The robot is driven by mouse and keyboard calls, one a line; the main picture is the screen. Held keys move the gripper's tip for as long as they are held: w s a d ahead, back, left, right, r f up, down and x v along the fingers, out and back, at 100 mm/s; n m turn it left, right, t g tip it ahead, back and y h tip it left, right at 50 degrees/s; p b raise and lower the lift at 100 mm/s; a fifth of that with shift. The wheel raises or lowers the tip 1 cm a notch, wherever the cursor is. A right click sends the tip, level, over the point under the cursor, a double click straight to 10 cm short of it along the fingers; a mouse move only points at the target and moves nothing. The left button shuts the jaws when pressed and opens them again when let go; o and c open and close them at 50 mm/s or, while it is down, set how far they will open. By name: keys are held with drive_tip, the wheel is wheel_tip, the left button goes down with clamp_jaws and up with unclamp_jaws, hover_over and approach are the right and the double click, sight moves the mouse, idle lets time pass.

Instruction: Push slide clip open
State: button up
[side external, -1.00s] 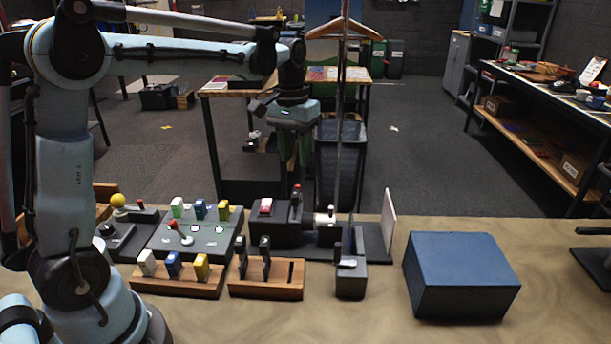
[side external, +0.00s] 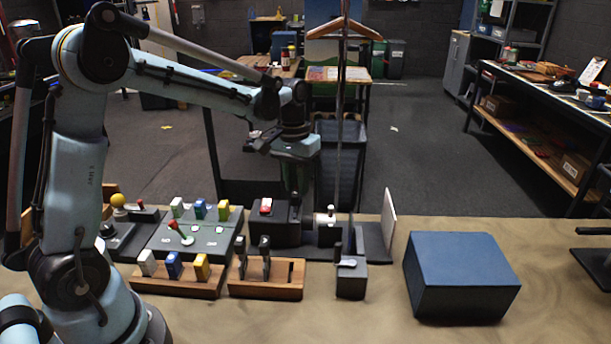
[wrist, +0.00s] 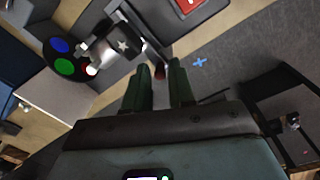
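My gripper (side external: 296,192) points down over the dark device in the middle of the table. In the wrist view its two green fingers (wrist: 160,66) are apart, with no object visibly clamped. I cannot tell for sure which part is the slide clip. A dark block with a pale lever (side external: 350,279) stands to the right.
A dark box with a red switch (side external: 266,207) stands just left of my gripper. A white upright panel (side external: 390,222) and a large blue box (side external: 462,277) stand to the right. A button panel (side external: 190,243) and wooden racks (side external: 265,291) with upright pieces are to the left.

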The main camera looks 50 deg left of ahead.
clamp_jaws()
drive_tip(key=shift+w+a, duration=0.65)
drive_tip(key=shift+a, duration=0.05)
drive_tip(key=shift+o, duration=1.7)
unclamp_jaws()
wheel_tip(320, 180, up, 12)
drive_tip(key=shift+a, duration=0.25)
drive_tip(key=shift+s+d+r, duration=0.1)
drive_tip(key=shift+s, duration=0.1)
